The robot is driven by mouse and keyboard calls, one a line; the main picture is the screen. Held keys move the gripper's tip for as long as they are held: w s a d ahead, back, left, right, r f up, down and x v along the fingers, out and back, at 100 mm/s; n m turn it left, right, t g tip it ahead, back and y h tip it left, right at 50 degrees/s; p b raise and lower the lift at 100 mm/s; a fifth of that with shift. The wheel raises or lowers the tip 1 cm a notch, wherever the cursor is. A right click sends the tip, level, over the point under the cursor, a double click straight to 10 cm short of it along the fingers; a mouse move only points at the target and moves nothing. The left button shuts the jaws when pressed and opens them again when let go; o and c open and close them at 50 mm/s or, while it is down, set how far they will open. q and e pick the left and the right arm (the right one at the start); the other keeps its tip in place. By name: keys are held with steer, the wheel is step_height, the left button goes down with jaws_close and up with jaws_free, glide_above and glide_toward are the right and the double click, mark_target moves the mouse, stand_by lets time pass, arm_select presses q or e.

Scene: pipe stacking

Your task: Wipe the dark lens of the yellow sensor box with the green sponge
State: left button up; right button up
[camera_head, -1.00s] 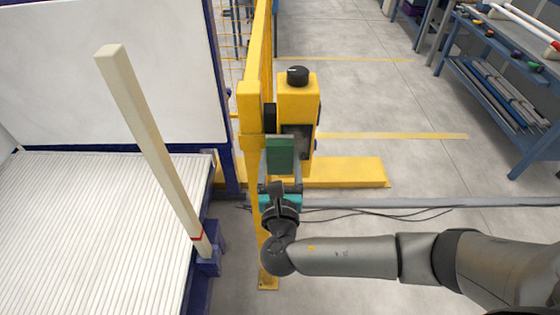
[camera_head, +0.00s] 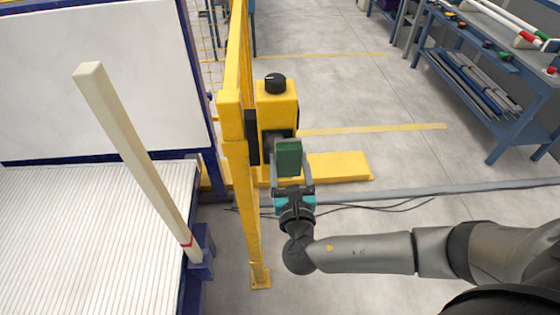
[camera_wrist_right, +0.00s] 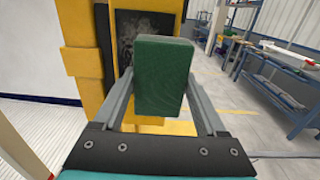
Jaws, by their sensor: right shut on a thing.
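The yellow sensor box (camera_head: 277,103) with a black knob on top is mounted beside a yellow post. Its dark lens (camera_wrist_right: 134,36) has greyish smudges in the right wrist view, and the sponge hides its lower right part. My right gripper (camera_head: 289,166) is shut on the green sponge (camera_head: 289,155), gripping it by its sides. The sponge (camera_wrist_right: 163,76) stands upright between the fingers, in front of and slightly right of the lens. I cannot tell whether it touches the box. My left gripper is not in view.
The yellow post (camera_head: 242,170) stands close left of my right gripper. A leaning cream bar (camera_head: 135,150) and a ribbed white surface (camera_head: 80,240) are further left. A blue rack (camera_head: 490,95) with pipes is at the back right. Open floor lies between.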

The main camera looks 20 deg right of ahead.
mark_target(296, 155)
steer(key=shift+s+d, duration=0.15)
steer(key=shift+d, duration=0.5)
steer(key=shift+r+p, duration=0.85)
steer(key=shift+p, duration=0.15)
steer(key=shift+w+a, duration=0.35)
steer(key=shift+a, duration=0.8)
steer(key=shift+w+a, duration=0.3)
steer(key=shift+a, duration=0.8)
steer(key=shift+w+a, duration=0.35)
steer(key=shift+a, duration=0.8)
steer(key=shift+r+p, duration=0.75)
steer(key=shift+p, duration=0.05)
steer(key=shift+s+d+p, duration=0.25)
steer(key=shift+d+p, duration=0.05)
steer(key=shift+d, duration=0.55)
steer(key=shift+s+d+p, duration=0.2)
steer(key=shift+d+p, duration=0.05)
steer(key=shift+d, duration=0.6)
steer(key=shift+s+d, duration=0.25)
steer(key=shift+d, duration=0.7)
steer(key=shift+s+d, duration=0.25)
steer(key=shift+d, duration=0.65)
steer(key=shift+s, duration=0.1)
